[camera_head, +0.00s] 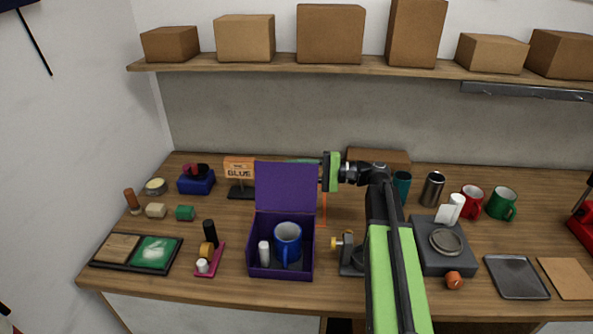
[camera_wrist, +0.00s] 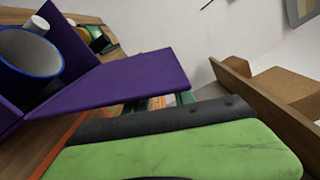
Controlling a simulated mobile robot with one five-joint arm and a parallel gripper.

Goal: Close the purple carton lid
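The purple carton (camera_head: 281,272) stands on the workbench with its lid (camera_head: 285,187) raised upright at the back edge. Inside are a blue mug (camera_head: 288,240) and a white cylinder (camera_head: 264,254). My gripper (camera_head: 331,171) is just right of the raised lid, near its upper part. In the wrist view, the lid (camera_wrist: 125,82) reaches over the black and green finger (camera_wrist: 165,145), and the blue mug's rim (camera_wrist: 28,52) shows at left. Whether finger and lid touch is unclear. Only one finger is clear, so the opening is hidden.
A brass-knobbed fixture (camera_head: 349,254) stands right of the carton. A grey block (camera_head: 441,253), steel cup (camera_head: 432,188) and mugs lie farther right. A shelf (camera_head: 290,65) with cardboard boxes runs above.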

